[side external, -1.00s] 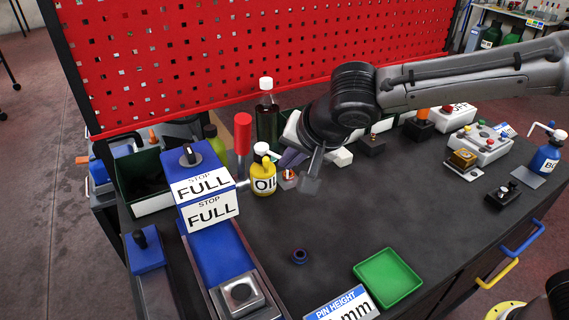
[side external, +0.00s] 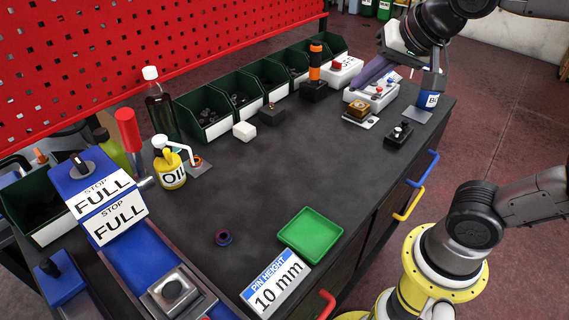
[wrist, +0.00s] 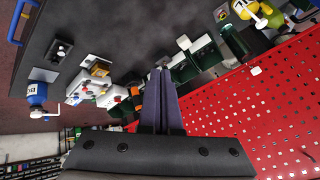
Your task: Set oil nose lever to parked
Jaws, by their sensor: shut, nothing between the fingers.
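The yellow oil bottle (side external: 171,168) stands upright on the left part of the dark table, its label reading OIL. Its white nose (side external: 183,147) comes out of the top and bends right and down, toward a small plate with a copper-coloured ring (side external: 197,162). In the wrist view the yellow bottle (wrist: 265,14) shows at the top right edge, partly cut off. My gripper (side external: 361,81) is far to the right of it, above the back right of the table near a white button box (side external: 371,96). Its purple fingers (wrist: 160,72) are together and empty.
A blue bottle (side external: 431,97) stands at the back right. Green bins (side external: 203,120) line the red pegboard. A dark bottle (side external: 161,112) and a red-handled tool (side external: 129,128) stand close to the oil bottle. A green tray (side external: 310,235) lies in front; the table's middle is clear.

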